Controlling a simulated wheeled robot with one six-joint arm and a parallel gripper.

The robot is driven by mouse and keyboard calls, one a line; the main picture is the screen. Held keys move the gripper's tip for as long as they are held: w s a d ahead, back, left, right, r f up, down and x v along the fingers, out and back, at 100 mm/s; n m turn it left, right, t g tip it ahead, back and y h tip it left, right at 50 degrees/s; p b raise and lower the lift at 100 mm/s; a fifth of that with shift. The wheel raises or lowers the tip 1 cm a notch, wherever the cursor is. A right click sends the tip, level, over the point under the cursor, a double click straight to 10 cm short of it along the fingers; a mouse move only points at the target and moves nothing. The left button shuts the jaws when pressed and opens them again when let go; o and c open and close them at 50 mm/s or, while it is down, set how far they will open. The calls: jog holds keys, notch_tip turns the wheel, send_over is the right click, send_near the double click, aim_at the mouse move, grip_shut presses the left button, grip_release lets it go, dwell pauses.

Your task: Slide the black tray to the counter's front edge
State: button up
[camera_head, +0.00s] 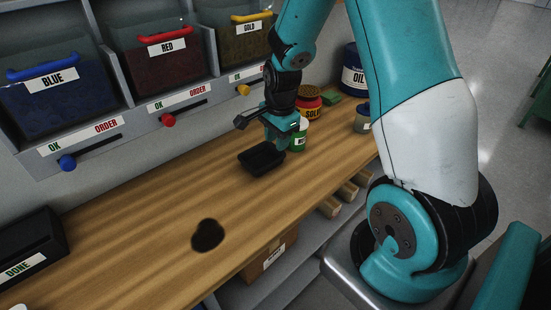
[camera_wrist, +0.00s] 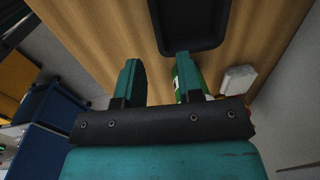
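The black tray (camera_head: 262,159) lies on the wooden counter (camera_head: 150,217), towards its middle depth. In the wrist view the tray (camera_wrist: 188,47) shows at the top, just beyond the fingertips and partly cut off by the frame. My gripper (camera_head: 283,134) is behind the tray in the head view, close to its far right side. In the wrist view my gripper (camera_wrist: 157,68) has its two teal fingers apart, with bare counter between them. The right fingertip looks close to the tray's rim; I cannot tell whether they touch. The counter's front edge (camera_head: 262,240) runs diagonally.
A green can (camera_head: 299,136) stands right beside my gripper. A red-and-yellow jar (camera_head: 308,103), a blue OIL tin (camera_head: 353,72) and a small cup (camera_head: 362,118) stand farther right. A black DONE box (camera_head: 32,247) sits at left.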

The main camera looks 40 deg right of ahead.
aim_at(276, 160)
jog(key=f, duration=0.8)
jog(key=shift+w+f+p, duration=0.3)
jog(key=shift+w, duration=0.05)
jog(key=shift+c, duration=0.2)
grip_shut()
